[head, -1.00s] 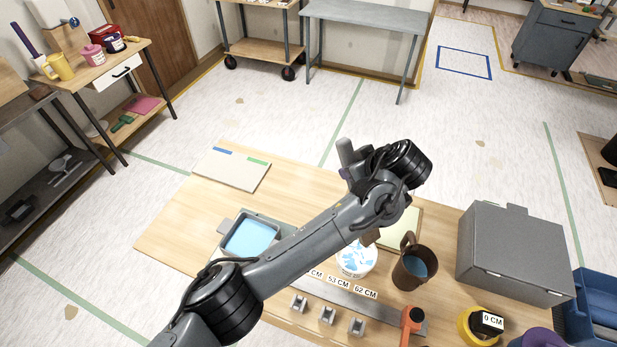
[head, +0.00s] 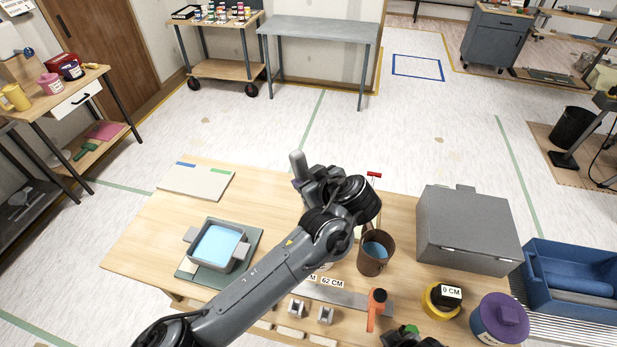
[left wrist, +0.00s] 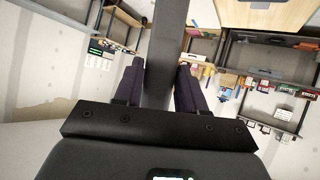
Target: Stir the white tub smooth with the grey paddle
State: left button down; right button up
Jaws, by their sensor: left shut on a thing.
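My left gripper (head: 308,182) is raised above the table, shut on the grey paddle (head: 297,162), whose rounded end sticks up above it. In the left wrist view the paddle's flat grey shaft (left wrist: 165,50) runs between the two dark fingers (left wrist: 160,85). The white tub is almost wholly hidden behind my left forearm in the head view, so its contents and the paddle's lower end cannot be seen. A dark part with a green spot at the bottom edge may belong to my right arm; no right fingers can be made out.
A brown bucket (head: 366,262) of blue liquid stands just right of my left wrist. A grey tray (head: 190,236) of blue liquid is left. A grey case (head: 468,235), orange-handled tool (head: 377,308), yellow tape (head: 432,302) and purple tub (head: 480,325) fill the right. The table's left is clearer.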

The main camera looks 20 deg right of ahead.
pick_arm(q)
jog(key=f, duration=0.1)
jog(key=f+b, duration=0.1)
jog(key=a+f, duration=0.1)
jog(key=shift+w+f, duration=0.2)
jog(key=shift+w, duration=0.05)
jog(key=f+b, duration=0.2)
jog(key=d+f+b, duration=0.1)
jog(key=f, duration=0.1)
jog(key=f+b, duration=0.2)
jog(key=shift+s+d+f+b, duration=0.25)
jog(key=shift+s+f+b, duration=0.1)
jog(key=shift+s+f, duration=0.05)
jog(key=shift+d, duration=0.15)
